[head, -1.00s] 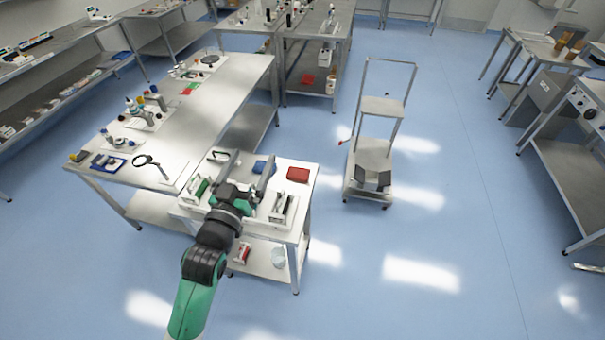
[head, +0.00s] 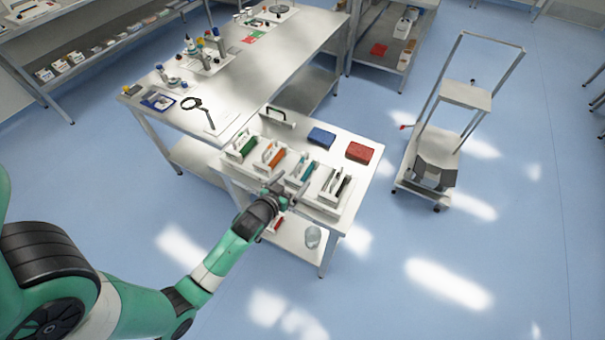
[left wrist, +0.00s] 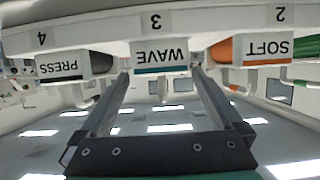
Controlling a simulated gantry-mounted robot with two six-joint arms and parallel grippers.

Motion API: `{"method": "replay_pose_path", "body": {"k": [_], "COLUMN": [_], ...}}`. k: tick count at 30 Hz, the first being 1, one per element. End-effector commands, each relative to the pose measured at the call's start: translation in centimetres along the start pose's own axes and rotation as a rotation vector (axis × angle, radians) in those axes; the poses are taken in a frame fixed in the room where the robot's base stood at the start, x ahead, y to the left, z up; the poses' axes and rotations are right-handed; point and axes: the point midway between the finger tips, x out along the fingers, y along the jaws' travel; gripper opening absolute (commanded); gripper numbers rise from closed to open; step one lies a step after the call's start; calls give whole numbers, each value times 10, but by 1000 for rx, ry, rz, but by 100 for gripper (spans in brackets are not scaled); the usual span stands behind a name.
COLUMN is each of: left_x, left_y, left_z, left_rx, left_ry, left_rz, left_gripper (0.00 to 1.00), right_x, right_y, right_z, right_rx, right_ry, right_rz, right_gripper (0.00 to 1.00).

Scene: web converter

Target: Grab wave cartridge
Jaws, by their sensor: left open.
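The wave cartridge's holder shows in the left wrist view, upside down, with a white front marked "WAVE" (left wrist: 161,55) and "3", and a teal stripe. In the head view the teal cartridge (head: 302,171) stands in the row on the small table. My left gripper (head: 289,190) is at that table's front edge, just in front of the teal and orange slots. In the left wrist view its fingers (left wrist: 161,88) are open, empty and spread to either side of the WAVE front. I cannot tell whether they touch it. My right gripper is not in view.
The "SOFT" slot (left wrist: 265,47) and "PRESS" slot (left wrist: 60,66) flank it closely. A blue box (head: 321,138) and red box (head: 360,152) lie behind the row. A cart (head: 466,95) stands to the right. Open floor lies in front.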

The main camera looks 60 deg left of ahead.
Motion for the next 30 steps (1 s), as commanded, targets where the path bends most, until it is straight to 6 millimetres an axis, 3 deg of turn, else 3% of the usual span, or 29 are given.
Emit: {"method": "replay_pose_path", "body": {"k": [3, 10, 18, 26, 30], "left_x": [17, 27, 70, 72, 72], "left_y": [0, 0, -1, -1, -1], "left_z": [1, 0, -1, -2, -2], "left_rx": [0, 0, 0, 0, 0], "left_ry": [0, 0, 2, 1, 1], "left_rz": [0, 0, 0, 0, 0], "left_gripper": [100, 100, 100, 100, 75], "right_x": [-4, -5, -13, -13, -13], "right_y": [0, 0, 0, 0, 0], "right_z": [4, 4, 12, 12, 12], "right_rx": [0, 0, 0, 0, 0], "right_ry": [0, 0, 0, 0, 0], "right_rz": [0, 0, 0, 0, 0], "right_gripper": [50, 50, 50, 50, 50]}}
